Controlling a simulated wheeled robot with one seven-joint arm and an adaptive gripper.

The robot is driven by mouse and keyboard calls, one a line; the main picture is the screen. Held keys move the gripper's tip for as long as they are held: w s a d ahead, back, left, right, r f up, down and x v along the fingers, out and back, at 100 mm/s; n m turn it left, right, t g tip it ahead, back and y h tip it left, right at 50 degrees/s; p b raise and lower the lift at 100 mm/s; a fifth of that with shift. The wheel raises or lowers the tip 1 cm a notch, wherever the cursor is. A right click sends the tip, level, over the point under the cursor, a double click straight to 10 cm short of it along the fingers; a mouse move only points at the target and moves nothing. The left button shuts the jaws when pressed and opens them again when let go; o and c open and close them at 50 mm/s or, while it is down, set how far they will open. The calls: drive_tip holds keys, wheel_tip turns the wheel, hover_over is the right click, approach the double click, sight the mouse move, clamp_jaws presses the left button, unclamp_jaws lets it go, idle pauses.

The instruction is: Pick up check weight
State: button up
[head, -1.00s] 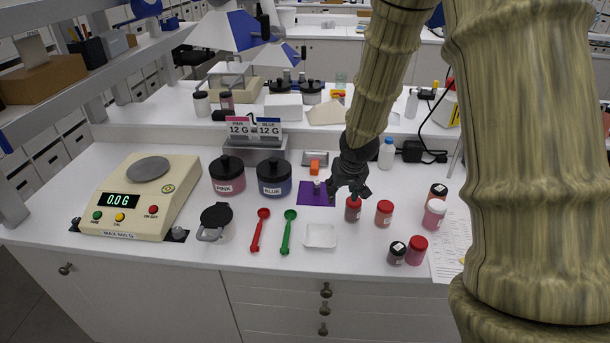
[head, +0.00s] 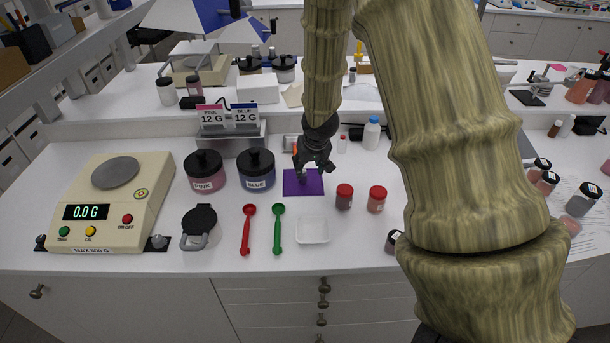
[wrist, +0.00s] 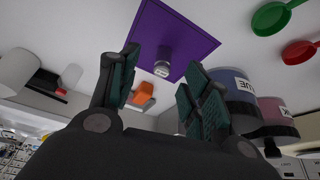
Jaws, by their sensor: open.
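The check weight (wrist: 162,68), a small metallic cylinder with a pale end, stands on a purple mat (wrist: 205,42) in the wrist view. In the head view the mat (head: 290,190) lies mid-bench, and my gripper mostly hides the weight. My gripper (head: 314,172) is over the mat, pointing down. In the wrist view my gripper (wrist: 160,88) has its two dark fingers spread apart and empty. The weight shows in the gap between them, beyond the fingertips, with no visible contact.
The blue jar (head: 256,169) and pink jar (head: 204,171) stand left of the mat. Two red-capped jars (head: 344,196) (head: 377,199) stand to its right. A white tray (head: 312,230) and green scoop (head: 278,228) lie in front. The scale (head: 112,205) is far left.

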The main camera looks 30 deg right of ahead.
sight(305, 173)
drive_tip(key=w+f, duration=0.2)
drive_tip(key=shift+w+f, duration=0.15)
drive_tip(key=shift+w, duration=0.15)
drive_tip(key=shift+s+p, duration=0.4)
drive_tip(key=shift+d, duration=0.1)
drive_tip(key=w+f+p, duration=0.1)
drive_tip(key=w+f, duration=0.1)
drive_tip(key=f, duration=0.1)
drive_tip(key=shift+w+d, duration=0.1)
drive_tip(key=shift+w, duration=0.05)
drive_tip(key=shift+f+p, duration=0.25)
drive_tip(key=shift+p, duration=0.05)
drive_tip(key=shift+w+f, duration=0.15)
drive_tip(key=shift+f, duration=0.15)
drive_tip(key=shift+r, duration=0.15)
drive_tip(key=c, duration=0.5)
clamp_jaws()
